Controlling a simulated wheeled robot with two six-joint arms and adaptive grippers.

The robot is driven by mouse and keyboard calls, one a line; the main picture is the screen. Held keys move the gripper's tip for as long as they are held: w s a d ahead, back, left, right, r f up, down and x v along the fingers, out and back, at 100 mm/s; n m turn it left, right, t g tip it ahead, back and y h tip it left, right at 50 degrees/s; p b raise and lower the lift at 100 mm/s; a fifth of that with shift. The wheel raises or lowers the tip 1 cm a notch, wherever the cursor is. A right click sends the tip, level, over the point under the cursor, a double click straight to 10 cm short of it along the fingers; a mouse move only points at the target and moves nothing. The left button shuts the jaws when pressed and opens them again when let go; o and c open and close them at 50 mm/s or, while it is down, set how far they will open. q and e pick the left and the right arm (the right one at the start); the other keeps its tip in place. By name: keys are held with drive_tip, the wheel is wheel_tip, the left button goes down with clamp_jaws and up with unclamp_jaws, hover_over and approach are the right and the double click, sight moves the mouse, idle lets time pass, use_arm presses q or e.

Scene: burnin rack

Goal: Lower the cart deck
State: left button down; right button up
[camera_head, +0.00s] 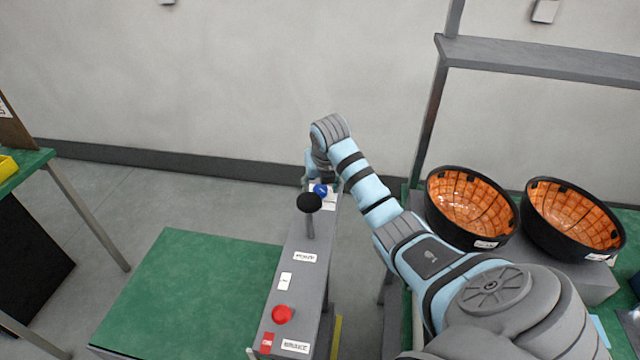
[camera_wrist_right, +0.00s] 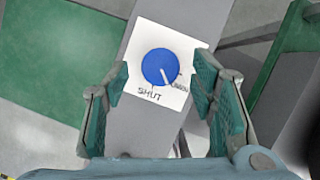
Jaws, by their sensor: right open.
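The cart deck (camera_head: 190,290) is a flat green surface at the lower left of the head view. A grey control panel (camera_head: 293,270) runs along its right side. On the panel are a red button (camera_head: 282,314), a black-knobbed lever (camera_head: 309,203) and a blue knob (camera_head: 320,190) at the far end. In the right wrist view the blue knob (camera_wrist_right: 159,67) sits on a white plate with "SHUT" and a second, partly unreadable label; its white mark points toward the second label. My right gripper (camera_wrist_right: 160,95) is open, its fingers either side of the knob plate, apart from the knob. My left gripper is out of view.
Two black bowls with orange insides (camera_head: 470,205) (camera_head: 570,218) stand on the right bench below a grey shelf (camera_head: 540,62). A green-topped table (camera_head: 25,168) with a yellow bin (camera_head: 7,167) is at the left. Open floor lies between it and the deck.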

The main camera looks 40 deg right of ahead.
drive_tip(key=s+d+r+n+y+b, duration=0.2)
drive_tip(key=r+n, duration=0.2)
drive_tip(key=r, duration=0.2)
drive_tip(key=s+d+r+n+y+b, duration=0.1)
drive_tip(key=s+r+n+b, duration=0.1)
drive_tip(key=s+r+n, duration=0.3)
drive_tip(key=w+x, duration=0.1)
drive_tip(key=x, duration=0.4)
drive_tip(key=b+x, duration=0.1)
drive_tip(key=x, duration=0.3)
drive_tip(key=w+a+r+b+x, duration=0.1)
drive_tip(key=x, duration=0.4)
drive_tip(key=shift+w+a+f, duration=0.1)
drive_tip(key=shift+w+f, duration=0.15)
drive_tip(key=shift+w, duration=0.2)
